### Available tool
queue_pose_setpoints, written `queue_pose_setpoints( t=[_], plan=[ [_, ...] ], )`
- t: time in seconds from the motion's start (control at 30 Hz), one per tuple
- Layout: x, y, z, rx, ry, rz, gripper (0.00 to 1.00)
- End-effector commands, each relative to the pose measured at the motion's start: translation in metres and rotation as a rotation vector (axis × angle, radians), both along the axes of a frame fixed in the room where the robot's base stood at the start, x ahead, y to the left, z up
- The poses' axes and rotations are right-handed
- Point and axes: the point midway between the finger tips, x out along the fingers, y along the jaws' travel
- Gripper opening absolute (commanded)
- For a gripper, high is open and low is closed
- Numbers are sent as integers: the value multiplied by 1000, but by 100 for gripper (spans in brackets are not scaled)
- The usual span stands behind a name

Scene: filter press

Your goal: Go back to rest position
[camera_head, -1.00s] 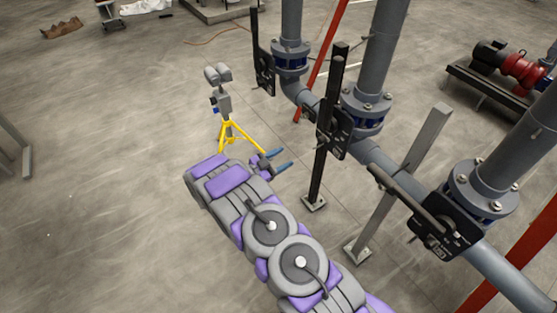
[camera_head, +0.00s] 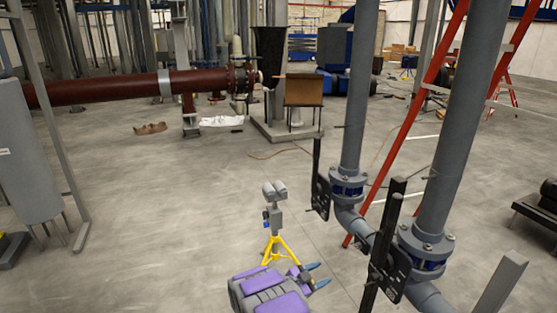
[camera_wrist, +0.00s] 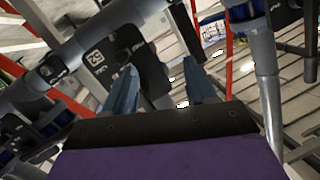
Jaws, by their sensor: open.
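My gripper (camera_head: 320,274) shows at the bottom of the head view, at the end of my purple and grey arm. Its two blue fingers are apart, with nothing seen between them. In the wrist view my gripper (camera_wrist: 158,70) also shows two spread blue fingers. Beyond them is a dark valve plate (camera_wrist: 98,58) with a white label. I cannot tell whether the fingers touch it; a gap seems to show. Most of my arm is out of the head view.
A yellow tripod with a grey unit (camera_head: 275,220) appears beside my gripper. Grey pipes (camera_head: 361,90) with black valve plates (camera_head: 320,190) stand to the right. A red slanted post (camera_head: 415,105) is behind them. Open floor (camera_head: 150,230) lies to the left.

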Motion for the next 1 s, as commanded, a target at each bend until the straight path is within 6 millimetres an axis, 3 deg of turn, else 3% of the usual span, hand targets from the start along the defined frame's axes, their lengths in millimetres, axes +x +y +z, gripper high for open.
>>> queue_pose_setpoints(
  t=[0.2, 0.37, 0.47, 0.63, 0.77, 1.0],
  plan=[
    [49, 30, 43, 194, 17, 260, 56],
    [61, 58, 75, 303, 63, 454, 56],
    [59, 75, 94, 362, 106, 570, 56],
    [37, 102, 123, 442, 202, 761, 56],
    [5, 118, 140, 488, 297, 892, 56],
    [-81, 131, 158, 537, 521, 1091, 56]
  ],
)
